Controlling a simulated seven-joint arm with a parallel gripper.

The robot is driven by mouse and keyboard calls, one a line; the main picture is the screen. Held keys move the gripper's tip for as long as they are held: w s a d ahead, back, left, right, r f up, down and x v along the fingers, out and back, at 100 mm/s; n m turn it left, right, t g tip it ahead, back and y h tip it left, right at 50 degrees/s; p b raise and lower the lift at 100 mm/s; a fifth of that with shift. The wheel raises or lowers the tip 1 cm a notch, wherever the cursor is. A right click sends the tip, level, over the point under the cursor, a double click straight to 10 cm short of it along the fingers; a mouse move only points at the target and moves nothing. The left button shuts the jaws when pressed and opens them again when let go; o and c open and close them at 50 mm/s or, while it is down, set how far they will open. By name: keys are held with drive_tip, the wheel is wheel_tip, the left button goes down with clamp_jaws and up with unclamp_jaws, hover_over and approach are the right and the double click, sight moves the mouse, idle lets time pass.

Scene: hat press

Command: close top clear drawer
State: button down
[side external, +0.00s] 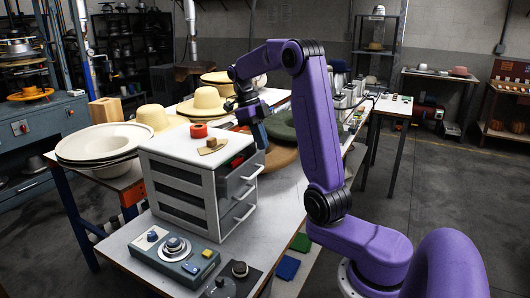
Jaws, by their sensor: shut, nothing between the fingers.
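A white drawer cabinet (185,145) stands on the near end of the table, with clear, handled drawers on its right side. The top clear drawer (246,171) looks pulled out somewhat, and something red shows inside it. The drawers below it look closer to the cabinet face. My gripper (261,146) points down just behind and above the open top drawer's front, at its far side. Its fingers are together and hold nothing. I cannot tell whether the fingertips touch the drawer.
A red ring (198,131) and a wooden block (212,146) lie on the cabinet top. A grey control box (176,252) stands in front. Wide-brimmed hats (103,145) lie to the left, and a dark green hat (281,127) lies behind my gripper.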

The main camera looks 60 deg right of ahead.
drive_tip(key=s+r+t, duration=0.2)
drive_tip(key=s+t, duration=0.5)
drive_tip(key=s, duration=0.1)
approach(249, 174)
drive_tip(key=s+f, duration=0.4)
drive_tip(key=f, duration=0.1)
drive_tip(key=shift+w+f, duration=0.1)
drive_tip(key=shift+w, duration=0.45)
drive_tip(key=shift+w, duration=2.1)
drive_tip(key=shift+a, duration=0.1)
drive_tip(key=shift+s, duration=0.1)
